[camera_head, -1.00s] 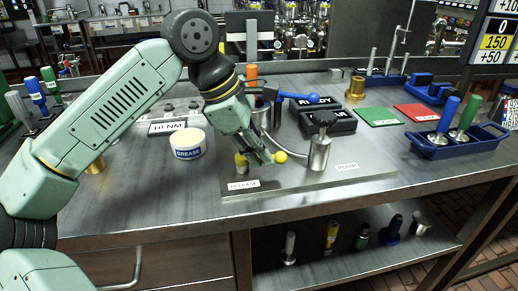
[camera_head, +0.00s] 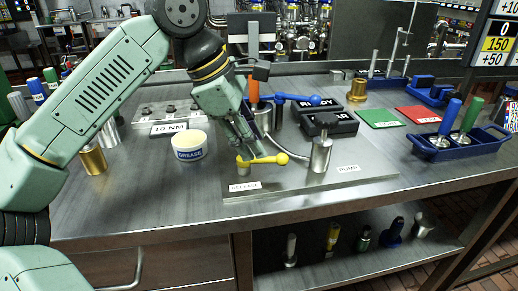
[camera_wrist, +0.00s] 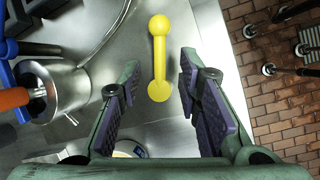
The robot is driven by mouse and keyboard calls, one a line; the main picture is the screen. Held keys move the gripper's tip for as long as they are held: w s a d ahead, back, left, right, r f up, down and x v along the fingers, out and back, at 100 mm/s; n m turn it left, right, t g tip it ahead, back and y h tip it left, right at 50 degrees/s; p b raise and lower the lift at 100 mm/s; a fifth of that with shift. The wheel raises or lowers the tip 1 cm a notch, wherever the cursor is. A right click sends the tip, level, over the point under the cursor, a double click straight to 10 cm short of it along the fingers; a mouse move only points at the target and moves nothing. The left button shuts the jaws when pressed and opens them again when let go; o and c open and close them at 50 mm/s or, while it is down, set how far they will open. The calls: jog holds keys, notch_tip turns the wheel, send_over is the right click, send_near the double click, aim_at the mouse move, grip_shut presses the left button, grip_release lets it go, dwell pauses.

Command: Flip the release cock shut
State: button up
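The yellow release cock lever (camera_head: 262,160) lies level above the metal base plate, behind the RELEASE label (camera_head: 244,186). Its pivot end is at the left, and its ball end points right toward the steel pump cylinder (camera_head: 320,154). My gripper (camera_head: 247,147) is just behind and above the pivot end. In the wrist view, my gripper (camera_wrist: 160,72) is open, with the lever (camera_wrist: 159,58) between and beyond its dark pads. The lever's round pivot end lies between the fingers with gaps on both sides, and the ball points away. Contact is not visible.
A white GREASE tub (camera_head: 189,146) stands left of my gripper. A hose curves behind the lever to the pump cylinder. The plate's front is clear.

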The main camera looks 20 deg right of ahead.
jog(key=v, duration=0.8)
jog(key=shift+r, duration=0.1)
